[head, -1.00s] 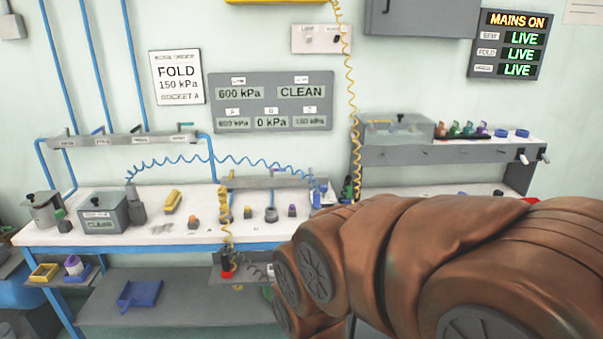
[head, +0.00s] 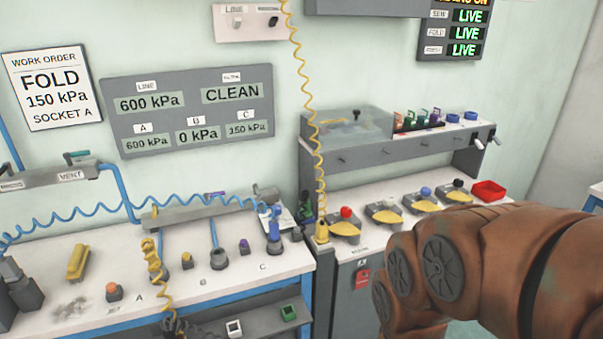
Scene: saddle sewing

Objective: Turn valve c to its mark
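On the white bench, the letter C is marked in front of a blue upright fitting (head: 274,236). A small purple-topped knob (head: 244,246) stands just left of that fitting and may be valve c; I cannot tell for sure. Its mark is too small to make out. The grey wall panel (head: 186,104) reads 600 kPa for A, 0 kPa for B and 150 kPa for C. My arm in its brown cover fills the lower right of the head view. My gripper is not in view.
A yellow coiled hose (head: 321,180) hangs in front of the wall, and a blue coiled hose (head: 75,212) spans the bench. An orange-topped knob (head: 113,291) stands left. A second station with yellow pads (head: 345,229) and a red tray (head: 489,191) is on the right.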

